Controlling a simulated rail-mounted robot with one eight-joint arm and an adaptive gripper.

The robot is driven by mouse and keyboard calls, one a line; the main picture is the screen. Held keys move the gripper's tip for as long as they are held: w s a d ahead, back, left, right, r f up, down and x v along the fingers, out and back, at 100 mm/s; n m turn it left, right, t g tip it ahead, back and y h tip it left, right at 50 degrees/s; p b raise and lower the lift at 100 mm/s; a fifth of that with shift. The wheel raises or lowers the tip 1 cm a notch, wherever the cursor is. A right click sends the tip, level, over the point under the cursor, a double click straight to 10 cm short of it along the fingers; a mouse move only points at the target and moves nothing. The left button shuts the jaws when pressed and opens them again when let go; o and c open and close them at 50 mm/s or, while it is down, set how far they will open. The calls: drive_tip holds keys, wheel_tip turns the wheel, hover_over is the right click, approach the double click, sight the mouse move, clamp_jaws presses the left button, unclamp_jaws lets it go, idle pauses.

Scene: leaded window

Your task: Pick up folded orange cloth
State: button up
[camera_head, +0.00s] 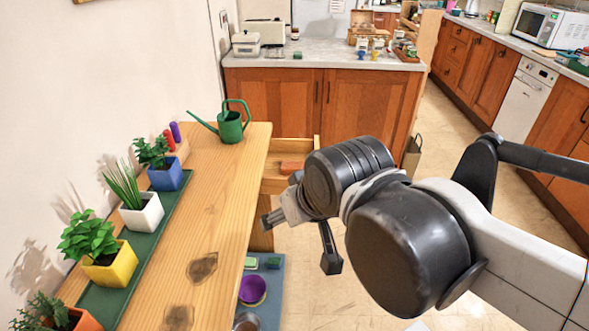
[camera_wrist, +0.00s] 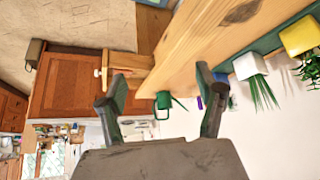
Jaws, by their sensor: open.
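A small orange-brown folded item (camera_head: 291,167), which looks like the folded orange cloth, lies in an open wooden drawer (camera_head: 277,184) under the far end of the wooden bench. My arm partly covers the drawer's right side. My gripper (camera_head: 300,241) is open and empty. It hangs in the air to the right of the bench, nearer than the drawer. In the wrist view my gripper (camera_wrist: 157,76) has its fingers spread, with the drawer (camera_wrist: 130,62) seen from the side.
The bench (camera_head: 225,185) carries a green watering can (camera_head: 230,122) and several potted plants on a green tray (camera_head: 100,300). A lower shelf (camera_head: 268,285) holds a purple bowl (camera_head: 252,290). A cabinet (camera_head: 320,105) stands behind. Tiled floor (camera_head: 310,300) lies right of the bench.

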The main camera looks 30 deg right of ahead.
drive_tip(key=w+d+r+m+g, duration=0.25)
drive_tip(key=w+r+m, duration=0.3)
drive_tip(key=w, duration=0.45)
drive_tip(key=m+g+y+b, duration=0.1)
drive_tip(key=m+g+b, duration=0.25)
drive_tip(key=m, duration=1.55)
hover_over(294, 165)
drive_tip(key=d, duration=0.2)
wheel_tip(294, 165, down, 17)
drive_tip(key=shift+n, duration=0.25)
drive_tip(key=f, duration=0.4)
drive_tip(key=a+f+b, duration=0.1)
drive_tip(key=f, duration=0.3)
drive_tip(key=a+f, duration=0.1)
drive_tip(key=f, duration=0.4)
drive_tip(key=c, duration=1.2)
wheel_tip(294, 165, up, 10)
drive_tip(key=shift+r+p, duration=0.1)
drive_tip(key=shift+p, duration=0.5)
drive_tip(key=shift+c, duration=0.2)
